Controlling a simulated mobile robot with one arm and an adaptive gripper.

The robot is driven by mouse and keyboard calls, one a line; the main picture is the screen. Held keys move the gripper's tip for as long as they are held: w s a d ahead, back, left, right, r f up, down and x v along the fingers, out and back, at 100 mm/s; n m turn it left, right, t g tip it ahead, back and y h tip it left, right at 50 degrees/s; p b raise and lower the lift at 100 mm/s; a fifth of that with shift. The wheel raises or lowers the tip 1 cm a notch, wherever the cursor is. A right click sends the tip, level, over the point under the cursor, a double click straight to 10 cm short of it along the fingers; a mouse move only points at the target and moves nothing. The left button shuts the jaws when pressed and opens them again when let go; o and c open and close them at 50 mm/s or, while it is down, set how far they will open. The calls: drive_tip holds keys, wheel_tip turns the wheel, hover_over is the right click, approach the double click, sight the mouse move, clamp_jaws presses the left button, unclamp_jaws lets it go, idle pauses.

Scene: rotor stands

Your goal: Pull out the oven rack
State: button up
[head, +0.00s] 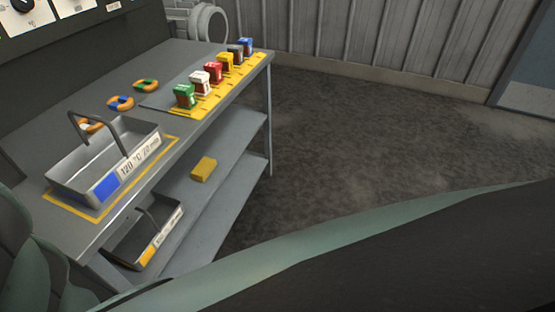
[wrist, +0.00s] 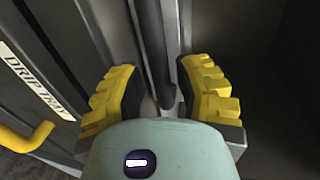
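In the wrist view my gripper (wrist: 157,80) shows two yellow ribbed fingers, spread apart. A dark bar (wrist: 160,50) with a rounded lower end stands between them, with a gap visible on each side. I cannot tell whether this bar belongs to the oven rack. Behind it are grey metal panels with a vertical edge. No rack can be made out for certain in either view. The gripper is not visible in the head view.
A "DRIP TRAY" label (wrist: 35,80) and a yellow handle (wrist: 28,138) lie left of my gripper. The head view shows a grey workbench (head: 85,230) with a handled tray (head: 75,180), coloured blocks (head: 215,73) and a lower shelf. Floor right of it is clear.

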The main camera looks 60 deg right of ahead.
drive_tip(key=shift+w, duration=0.25)
clamp_jaws()
drive_tip(key=shift+s, duration=0.1)
drive_tip(key=shift+f, duration=0.1)
idle(0.3)
